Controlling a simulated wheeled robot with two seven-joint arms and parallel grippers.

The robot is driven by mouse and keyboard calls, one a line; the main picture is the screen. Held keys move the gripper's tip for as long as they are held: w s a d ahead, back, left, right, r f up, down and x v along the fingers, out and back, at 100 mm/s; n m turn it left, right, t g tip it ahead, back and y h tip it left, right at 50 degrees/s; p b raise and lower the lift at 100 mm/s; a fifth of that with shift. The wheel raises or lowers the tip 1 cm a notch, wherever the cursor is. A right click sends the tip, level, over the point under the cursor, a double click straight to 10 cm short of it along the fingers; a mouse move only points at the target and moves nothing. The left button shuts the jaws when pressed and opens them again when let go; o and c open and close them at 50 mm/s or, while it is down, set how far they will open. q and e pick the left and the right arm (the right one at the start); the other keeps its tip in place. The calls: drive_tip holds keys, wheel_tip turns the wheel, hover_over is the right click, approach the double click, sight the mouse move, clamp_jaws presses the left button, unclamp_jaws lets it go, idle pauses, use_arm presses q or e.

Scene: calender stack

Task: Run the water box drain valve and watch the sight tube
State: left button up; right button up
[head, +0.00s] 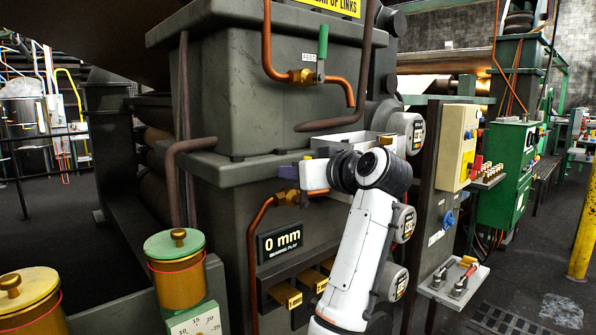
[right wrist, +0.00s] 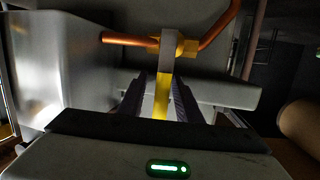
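A brass valve (head: 287,197) sits on a copper pipe on the grey machine housing, left of my right gripper (head: 297,173) in the head view. In the right wrist view the valve body (right wrist: 187,47) is straight ahead, with a grey and yellow lever (right wrist: 162,96) coming toward me. My right gripper (right wrist: 163,98) has one finger on each side of the lever, with a narrow gap visible on the left; it is not closed on it. A second brass valve (head: 302,77) with an upright green handle (head: 322,46) is higher up. I cannot make out a sight tube. My left gripper is out of view.
A display (head: 281,242) reads "0 mm" bearing play. Brown pipes bend close above my right wrist, and round gauges (head: 407,133) line the right side. A green-lidded pot (head: 174,262) and a yellow-lidded pot (head: 30,295) stand at left. A cream switch box (head: 455,147) is at right.

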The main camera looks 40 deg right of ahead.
drive_tip(key=b+v, duration=0.1)
drive_tip(key=v, duration=0.9)
drive_tip(key=shift+b, duration=0.3)
drive_tip(key=shift+s, duration=0.15)
